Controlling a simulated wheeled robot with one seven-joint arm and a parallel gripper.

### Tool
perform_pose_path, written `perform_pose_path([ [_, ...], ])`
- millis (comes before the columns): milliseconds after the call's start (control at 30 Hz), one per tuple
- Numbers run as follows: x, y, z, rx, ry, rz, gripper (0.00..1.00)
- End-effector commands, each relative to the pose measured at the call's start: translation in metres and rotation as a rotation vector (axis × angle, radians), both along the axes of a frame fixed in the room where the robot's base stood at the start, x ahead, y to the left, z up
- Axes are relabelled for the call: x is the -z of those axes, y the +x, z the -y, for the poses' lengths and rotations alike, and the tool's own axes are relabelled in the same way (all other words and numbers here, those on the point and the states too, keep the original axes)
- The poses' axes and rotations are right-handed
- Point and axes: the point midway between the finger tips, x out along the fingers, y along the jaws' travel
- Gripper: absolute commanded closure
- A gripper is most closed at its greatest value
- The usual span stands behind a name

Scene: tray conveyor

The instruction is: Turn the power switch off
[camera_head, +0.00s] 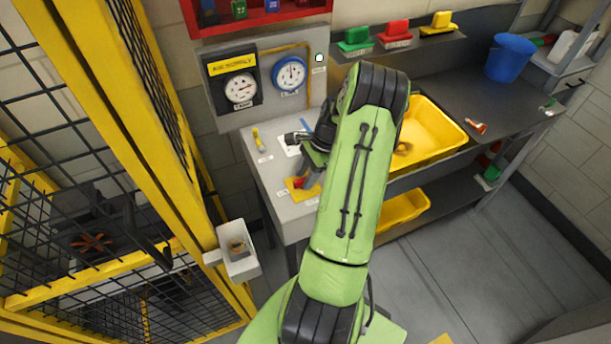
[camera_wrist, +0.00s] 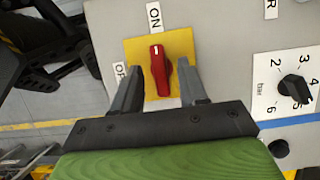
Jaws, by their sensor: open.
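The power switch is a red rotary knob (camera_wrist: 161,72) on a yellow plate (camera_wrist: 140,51) in the wrist view. Its long handle and white mark point up to the ON label (camera_wrist: 154,16). An OFF label (camera_wrist: 120,75), partly hidden, is at the plate's left. My gripper (camera_wrist: 160,69) is open, with one finger on each side of the knob; I cannot tell whether either finger touches it.
A black dial (camera_wrist: 293,89) with numbers is right of the switch. Two gauges (camera_head: 240,89) are on the wall panel behind the console (camera_head: 258,178). A yellow mesh fence (camera_head: 135,110) stands left. A yellow tub (camera_head: 436,128) and blue bucket (camera_head: 509,58) are on the right bench.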

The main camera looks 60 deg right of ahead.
Motion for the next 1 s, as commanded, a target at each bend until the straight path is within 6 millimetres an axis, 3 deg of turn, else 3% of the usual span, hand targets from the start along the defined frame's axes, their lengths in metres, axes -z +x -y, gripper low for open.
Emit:
perform_pose_path([
  [267,0.0039,0.001,-0.0017,-0.001,0.0,0.0,0.57],
  [567,0.0035,0.001,-0.0015,0.0,0.0,0.0,1.0],
  [1000,0.0029,0.0015,-0.0014,-0.06,0.0,0.0,1.0],
])
